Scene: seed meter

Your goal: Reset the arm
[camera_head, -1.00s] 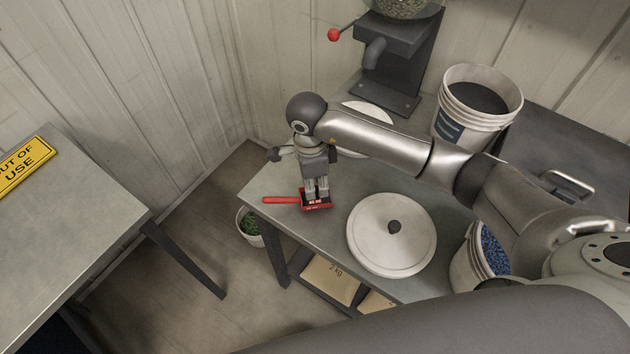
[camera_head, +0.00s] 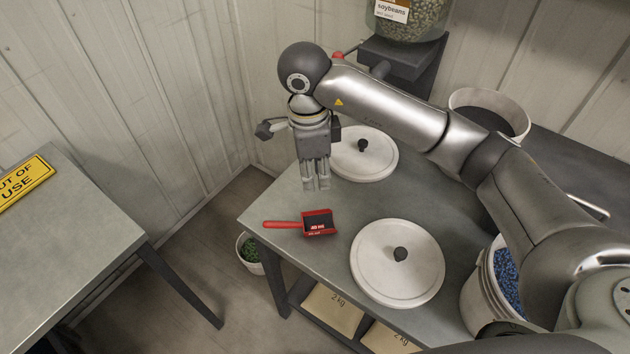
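My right arm reaches in from the right, and its gripper (camera_head: 317,184) hangs pointing down above the table, with nothing seen in it. Its two fingers look close together; the gap between them is not clear from this angle. A red scoop (camera_head: 318,223) with a dark inside lies on the table below and apart from the fingertips, its handle (camera_head: 281,224) pointing left over the table's edge. My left gripper is not in view.
The grey table (camera_head: 342,205) holds two white lids (camera_head: 397,277) (camera_head: 366,166), each with a dark knob. The soybean dispenser (camera_head: 410,50) stands behind. Buckets (camera_head: 508,106) (camera_head: 489,283) stand at the right. Another table (camera_head: 70,230) with an OUT OF USE sign (camera_head: 25,182) is at left.

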